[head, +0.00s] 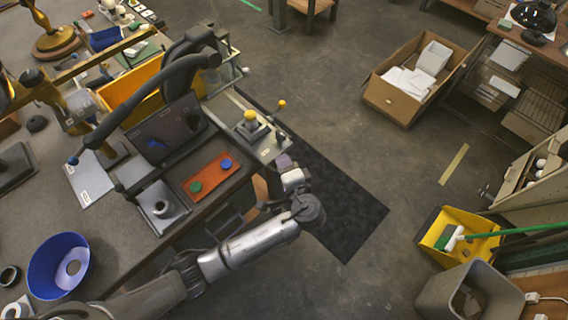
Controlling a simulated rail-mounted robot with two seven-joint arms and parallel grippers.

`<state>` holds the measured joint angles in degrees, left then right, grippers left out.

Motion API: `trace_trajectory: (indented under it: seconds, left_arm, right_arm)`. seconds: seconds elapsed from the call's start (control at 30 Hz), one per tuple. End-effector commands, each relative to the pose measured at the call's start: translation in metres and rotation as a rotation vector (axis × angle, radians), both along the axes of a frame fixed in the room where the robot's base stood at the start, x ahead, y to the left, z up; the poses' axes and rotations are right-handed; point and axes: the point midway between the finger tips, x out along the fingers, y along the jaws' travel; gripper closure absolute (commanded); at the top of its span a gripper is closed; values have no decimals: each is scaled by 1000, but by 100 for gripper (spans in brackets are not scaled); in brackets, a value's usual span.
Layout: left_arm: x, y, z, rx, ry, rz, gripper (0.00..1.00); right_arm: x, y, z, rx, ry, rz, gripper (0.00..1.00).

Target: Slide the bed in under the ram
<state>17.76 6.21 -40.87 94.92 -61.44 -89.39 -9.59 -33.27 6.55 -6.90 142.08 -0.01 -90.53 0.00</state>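A dark press-like machine (165,130) stands on the bench, with a long curved black lever above it. I cannot pick out its ram for certain. A pale plate (268,149) sticks out at the bench's right edge and may be the bed; a dark block with a yellow knob (250,117) sits on it. A grey square plate with a round ring (163,208) lies at the machine's front. My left gripper (285,163) is at the near end of the pale plate. Its fingers are too small to read, and contact is unclear. My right gripper is out of view.
An orange panel with green and blue buttons (212,172) is left of my gripper. A blue bowl (42,268) stands at the bench's lower left. A black mat (345,205) covers the floor right of the bench. A cardboard box (385,92) and yellow bin (470,235) stand farther right.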

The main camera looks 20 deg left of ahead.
Motion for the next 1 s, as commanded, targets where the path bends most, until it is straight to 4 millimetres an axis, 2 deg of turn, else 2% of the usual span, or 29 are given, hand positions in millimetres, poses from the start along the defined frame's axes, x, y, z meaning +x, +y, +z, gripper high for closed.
trace_trajectory:
  seconds: [0.03, 0.2, 0.57, 0.67, 0.87, 1.0]
  left_arm:
    - [0, 0, 0, 0, 0, 0, 83]
    - [0, 0, 0, -1, -1, 0, 100]
    - [0, 1, 1, 1, -2, 0, 100]
    - [3, 8, 2, 2, -2, 2, 100]
    - [15, 36, 3, 1, -2, 2, 100]
    - [17, 38, 1, 0, -4, 0, 100]
  right_arm:
    - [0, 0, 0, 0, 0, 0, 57]
    - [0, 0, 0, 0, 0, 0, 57]
    - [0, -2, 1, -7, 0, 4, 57]
    - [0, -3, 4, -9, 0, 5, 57]
    - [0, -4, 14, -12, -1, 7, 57]
    - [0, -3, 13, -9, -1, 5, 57]
